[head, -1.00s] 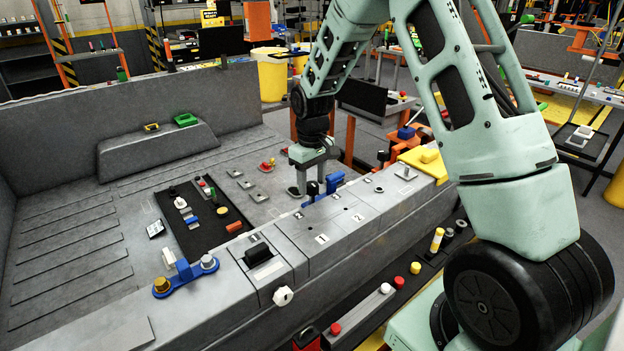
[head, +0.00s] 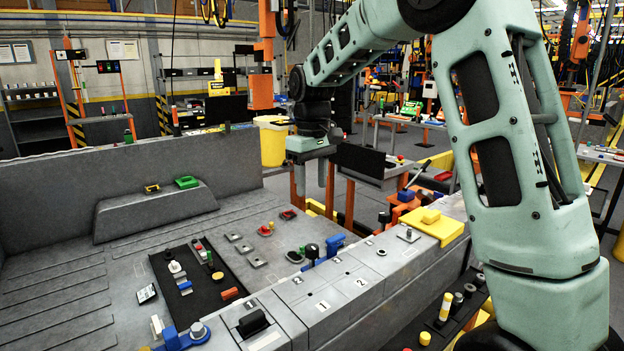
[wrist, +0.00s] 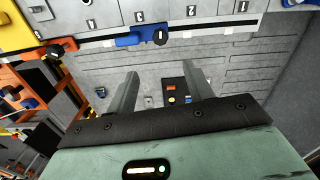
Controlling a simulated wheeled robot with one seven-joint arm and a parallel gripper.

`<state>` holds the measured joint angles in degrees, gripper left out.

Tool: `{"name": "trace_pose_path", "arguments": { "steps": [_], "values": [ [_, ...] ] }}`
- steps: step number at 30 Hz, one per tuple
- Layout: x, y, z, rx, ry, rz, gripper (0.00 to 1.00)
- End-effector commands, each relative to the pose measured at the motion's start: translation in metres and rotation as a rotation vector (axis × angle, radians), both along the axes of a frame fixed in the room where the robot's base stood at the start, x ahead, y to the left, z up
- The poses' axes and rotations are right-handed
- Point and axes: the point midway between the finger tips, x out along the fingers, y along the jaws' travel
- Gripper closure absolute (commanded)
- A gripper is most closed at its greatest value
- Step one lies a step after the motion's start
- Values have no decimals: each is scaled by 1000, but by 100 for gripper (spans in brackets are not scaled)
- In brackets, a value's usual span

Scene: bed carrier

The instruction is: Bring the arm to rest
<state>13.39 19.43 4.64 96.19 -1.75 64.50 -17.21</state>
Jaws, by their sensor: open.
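My gripper (head: 311,190) hangs from my arm above the far right part of the grey bed carrier (head: 60,225) in the head view. It is raised clear of the surface, and nothing shows between its fingers. In the wrist view, the two fingers of my gripper (wrist: 160,92) stand well apart and empty, with the grey bed floor beyond them. A blue part with a black knob (head: 325,248) sits on the carrier ledge below the gripper; it also shows in the wrist view (wrist: 140,38).
A black mat (head: 200,300) with several small parts lies on the bed floor. A yellow block (head: 430,226) sits on the ledge at right. A blue bracket (head: 182,337) is at the near ledge. The air around my gripper looks clear.

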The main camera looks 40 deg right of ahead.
Motion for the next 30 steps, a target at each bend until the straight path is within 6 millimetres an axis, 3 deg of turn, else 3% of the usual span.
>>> {"name": "trace_pose_path", "arguments": {
  "steps": [6,23,26,30],
  "values": [
    [0,0,12,0,-1,0,48],
    [-1,4,11,2,-1,5,48],
    [-8,30,7,13,-2,38,48],
    [-39,103,-6,38,-8,131,48]
  ]
}}
